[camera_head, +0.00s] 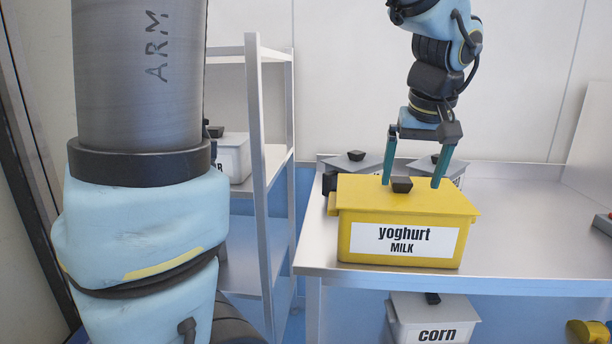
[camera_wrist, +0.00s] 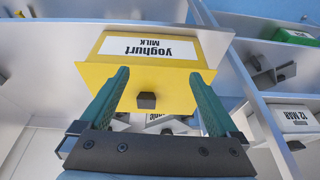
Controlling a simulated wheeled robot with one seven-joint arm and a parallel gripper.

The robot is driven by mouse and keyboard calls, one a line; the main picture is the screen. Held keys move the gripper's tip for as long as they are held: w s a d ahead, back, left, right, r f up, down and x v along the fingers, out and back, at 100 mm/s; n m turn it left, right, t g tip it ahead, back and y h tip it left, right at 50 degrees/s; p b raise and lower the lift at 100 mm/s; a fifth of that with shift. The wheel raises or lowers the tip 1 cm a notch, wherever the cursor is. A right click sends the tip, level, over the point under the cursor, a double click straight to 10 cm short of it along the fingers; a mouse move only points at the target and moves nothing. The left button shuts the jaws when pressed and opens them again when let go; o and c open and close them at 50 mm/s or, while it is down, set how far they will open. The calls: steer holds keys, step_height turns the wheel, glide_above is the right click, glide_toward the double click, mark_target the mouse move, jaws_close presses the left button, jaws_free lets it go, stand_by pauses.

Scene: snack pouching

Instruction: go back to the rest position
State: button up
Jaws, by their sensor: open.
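My gripper (camera_head: 412,180) is open and empty, pointing down just above the yellow yoghurt box. Its two green fingers stand apart on either side of the dark knob (camera_head: 402,184) on the lid; I cannot tell whether they touch the lid. The yellow box (camera_head: 400,255), labelled "yoghurt MILK", sits upright on the metal table, lid on. In the wrist view the fingers (camera_wrist: 160,85) are spread, with the yellow box (camera_wrist: 165,80) and its knob (camera_wrist: 146,100) beyond them.
Grey-lidded boxes (camera_head: 352,163) stand behind the yellow box on the table (camera_head: 520,275). A white "corn" box (camera_head: 432,318) is below it. A metal shelf rack (camera_head: 256,150) stands at left with a white box (camera_head: 234,157).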

steer(key=a+f, duration=0.5)
steer(key=a, duration=0.3)
steer(key=s+a+f+g, duration=0.1)
steer(key=a+f, duration=0.4)
steer(key=a, duration=0.4)
steer(key=a+f+g, duration=0.1)
steer(key=a+f, duration=0.4)
steer(key=a, duration=0.3)
steer(key=shift+s+a+f, duration=0.2)
steer(key=shift+a+f, duration=0.05)
